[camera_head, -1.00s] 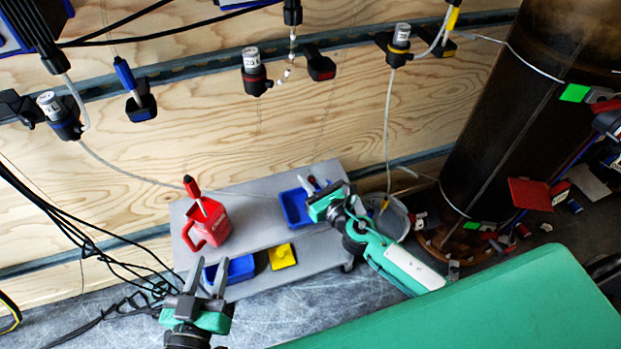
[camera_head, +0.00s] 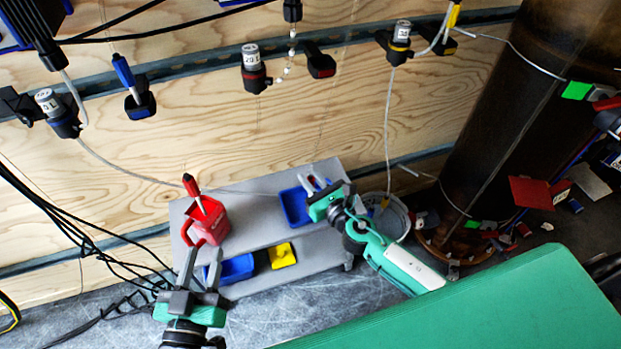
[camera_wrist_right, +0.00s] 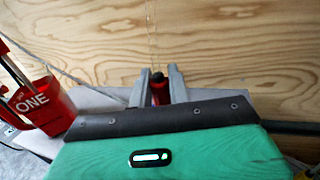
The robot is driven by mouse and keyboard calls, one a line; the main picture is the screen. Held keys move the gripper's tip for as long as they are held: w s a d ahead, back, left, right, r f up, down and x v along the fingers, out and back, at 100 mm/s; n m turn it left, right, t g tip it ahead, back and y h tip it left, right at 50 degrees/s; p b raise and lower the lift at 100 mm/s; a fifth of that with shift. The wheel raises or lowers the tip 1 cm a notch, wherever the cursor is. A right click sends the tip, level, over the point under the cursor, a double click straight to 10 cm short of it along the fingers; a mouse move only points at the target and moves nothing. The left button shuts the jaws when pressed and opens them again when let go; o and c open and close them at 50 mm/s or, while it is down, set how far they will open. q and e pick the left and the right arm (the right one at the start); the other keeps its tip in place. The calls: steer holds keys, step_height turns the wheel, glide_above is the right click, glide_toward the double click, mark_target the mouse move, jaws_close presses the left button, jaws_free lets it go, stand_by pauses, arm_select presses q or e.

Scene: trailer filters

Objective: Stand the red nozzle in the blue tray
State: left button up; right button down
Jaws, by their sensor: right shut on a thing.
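The blue tray (camera_head: 295,208) sits on the top shelf of the grey cart, at its right end. My right gripper (camera_head: 314,184) is over the tray's right side. In the right wrist view (camera_wrist_right: 158,88) its fingers are shut on the red nozzle (camera_wrist_right: 160,92), which has a dark tip and looks roughly upright. The nozzle's lower part is hidden by the gripper, and I cannot tell whether it touches the tray floor. My left gripper (camera_head: 201,266) is open and empty in front of the cart's left side.
A red jug (camera_head: 209,226) with a red-handled tool (camera_head: 192,187) stands on the grey cart (camera_head: 252,228), left of the tray. A blue bin (camera_head: 236,269) and a yellow block (camera_head: 282,256) are on the lower shelf. A grey bucket (camera_head: 397,218) stands right of the cart.

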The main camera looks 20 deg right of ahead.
steer(key=shift+f+b, duration=0.7)
steer(key=shift+f, duration=0.1)
steer(key=c, duration=1.2)
jaws_free()
steer(key=shift+c, duration=0.2)
steer(key=b+v, duration=0.2)
steer(key=v, duration=1.2)
steer(key=shift+b, duration=0.4)
steer(key=shift+w, duration=0.1)
